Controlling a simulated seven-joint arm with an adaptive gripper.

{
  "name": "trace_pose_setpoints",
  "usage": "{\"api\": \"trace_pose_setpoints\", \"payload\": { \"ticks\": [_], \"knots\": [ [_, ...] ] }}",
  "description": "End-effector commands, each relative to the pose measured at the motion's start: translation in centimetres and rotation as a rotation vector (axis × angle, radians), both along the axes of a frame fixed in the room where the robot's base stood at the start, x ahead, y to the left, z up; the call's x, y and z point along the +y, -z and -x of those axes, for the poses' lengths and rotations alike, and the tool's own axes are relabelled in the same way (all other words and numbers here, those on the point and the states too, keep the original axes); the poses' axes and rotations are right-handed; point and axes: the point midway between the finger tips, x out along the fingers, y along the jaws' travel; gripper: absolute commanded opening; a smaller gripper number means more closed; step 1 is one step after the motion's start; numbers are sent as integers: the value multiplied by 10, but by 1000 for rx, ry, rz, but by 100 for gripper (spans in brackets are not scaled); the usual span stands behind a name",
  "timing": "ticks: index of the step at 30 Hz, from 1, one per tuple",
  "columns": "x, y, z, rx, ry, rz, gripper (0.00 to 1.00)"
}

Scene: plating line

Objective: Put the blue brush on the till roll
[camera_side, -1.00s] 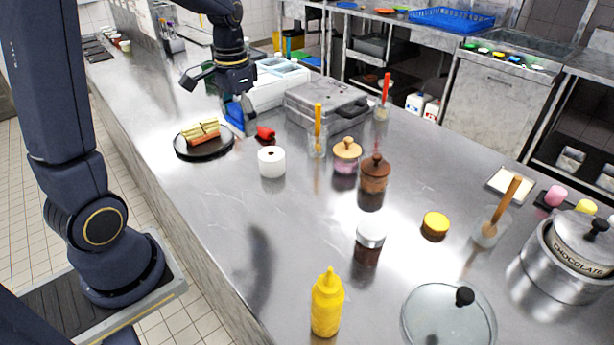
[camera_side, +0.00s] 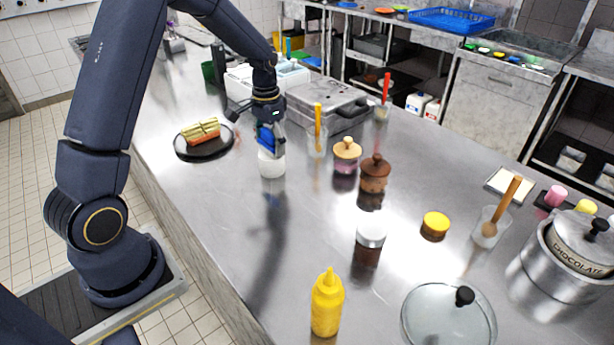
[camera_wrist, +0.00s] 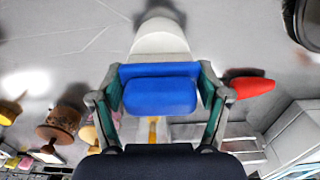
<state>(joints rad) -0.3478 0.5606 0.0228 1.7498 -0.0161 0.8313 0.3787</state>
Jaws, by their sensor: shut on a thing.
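The blue brush (camera_side: 267,139) is held between the fingers of my gripper (camera_side: 268,136), directly over the white till roll (camera_side: 272,167). In the wrist view the blue brush (camera_wrist: 160,94) spans the gap between both fingers of my gripper (camera_wrist: 161,88). The till roll (camera_wrist: 160,40) shows just beyond it, partly covered by the brush. The roll stands upright on the steel counter. The brush's lower edge is at or just above the roll's top; I cannot tell whether they touch.
A plate with a sandwich (camera_side: 200,131) is left of the roll. A glass with a yellow-handled tool (camera_side: 317,140) and lidded jars (camera_side: 346,150) stand to the right. A red item (camera_wrist: 248,86) lies close by.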

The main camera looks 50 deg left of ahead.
Motion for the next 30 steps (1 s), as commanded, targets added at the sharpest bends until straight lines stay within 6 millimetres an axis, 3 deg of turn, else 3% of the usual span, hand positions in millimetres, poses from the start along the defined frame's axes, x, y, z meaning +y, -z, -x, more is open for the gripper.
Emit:
{"api": "trace_pose_setpoints", "payload": {
  "ticks": [6,7,13,24,30],
  "knots": [
    [0,3,0,0,0,0,40],
    [0,3,0,0,0,0,78],
    [0,3,0,0,0,0,98],
    [0,0,0,-1,0,-1,100],
    [0,-29,-1,-6,0,-3,100]
  ]
}}
